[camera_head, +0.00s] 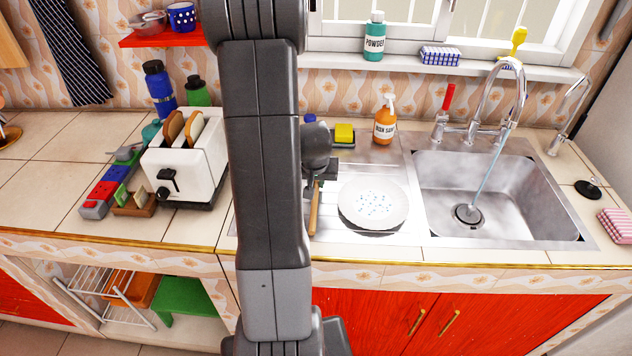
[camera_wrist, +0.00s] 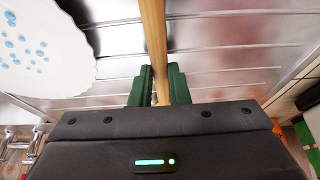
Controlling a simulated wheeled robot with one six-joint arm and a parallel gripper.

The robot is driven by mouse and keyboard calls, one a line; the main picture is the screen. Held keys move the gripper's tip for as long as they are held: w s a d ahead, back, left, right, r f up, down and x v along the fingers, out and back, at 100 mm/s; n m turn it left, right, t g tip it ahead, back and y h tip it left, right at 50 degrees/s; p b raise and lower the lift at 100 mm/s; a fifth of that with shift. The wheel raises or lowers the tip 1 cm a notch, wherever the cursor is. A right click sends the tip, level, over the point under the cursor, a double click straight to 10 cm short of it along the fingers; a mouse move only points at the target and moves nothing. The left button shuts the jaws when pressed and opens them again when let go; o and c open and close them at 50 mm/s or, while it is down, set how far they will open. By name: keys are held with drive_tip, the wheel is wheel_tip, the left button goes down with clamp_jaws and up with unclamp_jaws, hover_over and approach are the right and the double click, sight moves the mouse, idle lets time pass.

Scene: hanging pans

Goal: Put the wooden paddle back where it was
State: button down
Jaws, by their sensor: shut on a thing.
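The wooden paddle (camera_wrist: 153,40) shows in the wrist view as a long thin wooden piece running up from between the fingers. My gripper (camera_wrist: 158,85) is shut on it, with a dark green finger on each side. In the head view a narrow part of the paddle (camera_head: 315,210) shows just right of my arm, over the metal drainboard left of the plate. Most of my gripper and part of the paddle are hidden behind my arm there. I cannot tell whether the paddle touches the drainboard.
A white plate with blue dots (camera_head: 373,203) lies right of the paddle. The sink (camera_head: 480,195), with its tap running, is further right. A toaster (camera_head: 185,160) stands left of my arm. An orange soap bottle (camera_head: 385,122) and a yellow sponge (camera_head: 344,133) stand behind.

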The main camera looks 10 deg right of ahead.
drive_tip(key=shift+f, duration=0.2)
drive_tip(key=shift+f, duration=0.15)
drive_tip(key=c, duration=1.4)
unclamp_jaws()
drive_tip(key=shift+s+r, duration=0.15)
drive_tip(key=shift+r, duration=0.6)
drive_tip(key=v, duration=1.1)
drive_tip(key=shift+s+a+f, duration=0.1)
drive_tip(key=shift+s, duration=0.05)
